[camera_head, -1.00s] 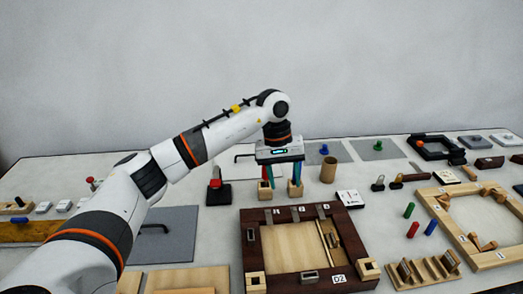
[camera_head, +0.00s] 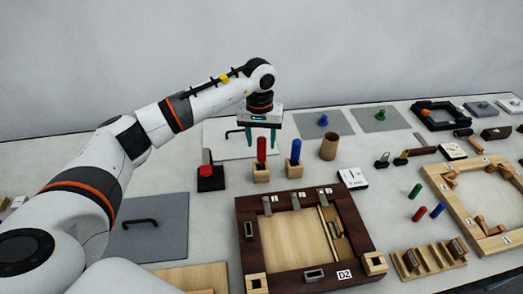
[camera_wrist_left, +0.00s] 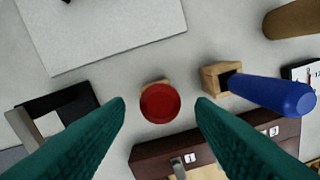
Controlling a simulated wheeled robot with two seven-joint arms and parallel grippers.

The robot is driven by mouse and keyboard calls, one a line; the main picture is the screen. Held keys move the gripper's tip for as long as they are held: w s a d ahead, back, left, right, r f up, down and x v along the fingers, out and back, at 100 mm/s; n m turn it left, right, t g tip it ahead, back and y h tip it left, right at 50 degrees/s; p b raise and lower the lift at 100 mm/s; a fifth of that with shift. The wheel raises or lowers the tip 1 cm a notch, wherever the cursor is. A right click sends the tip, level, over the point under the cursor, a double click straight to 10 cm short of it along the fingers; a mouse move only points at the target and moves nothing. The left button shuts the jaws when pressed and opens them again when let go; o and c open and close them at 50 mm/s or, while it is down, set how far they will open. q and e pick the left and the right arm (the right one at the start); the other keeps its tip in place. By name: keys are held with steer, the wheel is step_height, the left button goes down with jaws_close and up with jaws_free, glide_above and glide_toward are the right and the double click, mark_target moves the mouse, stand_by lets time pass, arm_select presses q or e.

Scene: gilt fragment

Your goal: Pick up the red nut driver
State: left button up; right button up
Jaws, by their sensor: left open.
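The red nut driver (camera_head: 261,148) stands upright in a small wooden block, its red handle up. In the left wrist view its round red top (camera_wrist_left: 160,103) lies between the two teal fingers. My left gripper (camera_head: 261,143) is open, pointing down, with its fingers behind or around the handle top in the head view; the exact height is hard to tell. Nothing is held. A blue driver (camera_head: 295,151) stands in its own block just to the right; it also shows in the wrist view (camera_wrist_left: 275,94). My right gripper is not in view.
A red-handled item on a black base (camera_head: 210,180) stands to the left. A brown cup (camera_head: 329,146) is at the right. A dark wooden frame (camera_head: 249,256) lies in front. A grey plate with a handle (camera_head: 170,235) lies front left.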

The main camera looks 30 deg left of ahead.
mark_target(262, 150)
arm_select(q)
step_height(262, 150, down, 4)
steer(key=shift+d+f+p, duration=0.1)
steer(key=shift+f+p, duration=0.1)
steer(key=shift+p, duration=0.9)
steer(key=shift+f, duration=0.35)
steer(key=c, duration=1.1)
steer(key=shift+w, duration=0.1)
steer(key=shift+r, duration=0.15)
